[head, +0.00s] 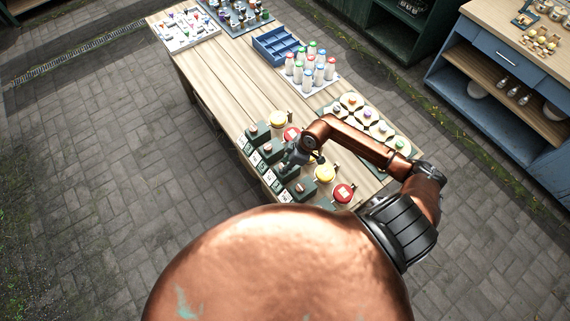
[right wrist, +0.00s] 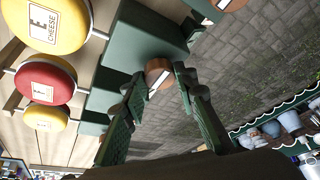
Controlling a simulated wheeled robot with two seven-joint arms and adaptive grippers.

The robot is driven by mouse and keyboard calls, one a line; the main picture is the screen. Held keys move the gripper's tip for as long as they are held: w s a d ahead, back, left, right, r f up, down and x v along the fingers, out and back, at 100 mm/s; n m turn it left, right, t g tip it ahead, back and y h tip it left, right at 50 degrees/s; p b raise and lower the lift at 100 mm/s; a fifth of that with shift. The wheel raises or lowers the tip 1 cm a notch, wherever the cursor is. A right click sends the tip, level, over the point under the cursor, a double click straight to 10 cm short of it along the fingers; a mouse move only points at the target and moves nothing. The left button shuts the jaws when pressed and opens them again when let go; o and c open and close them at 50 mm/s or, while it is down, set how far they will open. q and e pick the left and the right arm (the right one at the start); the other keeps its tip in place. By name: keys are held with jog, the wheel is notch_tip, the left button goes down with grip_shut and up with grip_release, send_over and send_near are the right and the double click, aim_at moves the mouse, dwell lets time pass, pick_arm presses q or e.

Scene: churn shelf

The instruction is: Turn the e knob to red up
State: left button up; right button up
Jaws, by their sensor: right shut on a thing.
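My right gripper (head: 294,157) reaches over the row of dark green boxes on the wooden table. In the right wrist view its green fingers (right wrist: 158,84) are shut around a round brown knob (right wrist: 157,73) with a pale line across its face. The knob sits on a green box (right wrist: 145,40). A rod joins that box to a yellow cheese (right wrist: 58,22) labelled "E CHEESE". In the head view my arm and gripper hide the knob. I cannot make out red on it or which way it faces. My left gripper is not in view.
Beside the boxes are a red cheese (head: 343,193) and a yellow cheese (head: 325,172). A tray of round items (head: 367,113), several bottles (head: 309,71) and a blue crate (head: 277,45) stand farther back.

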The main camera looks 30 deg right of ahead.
jog(key=shift+c, duration=1.1)
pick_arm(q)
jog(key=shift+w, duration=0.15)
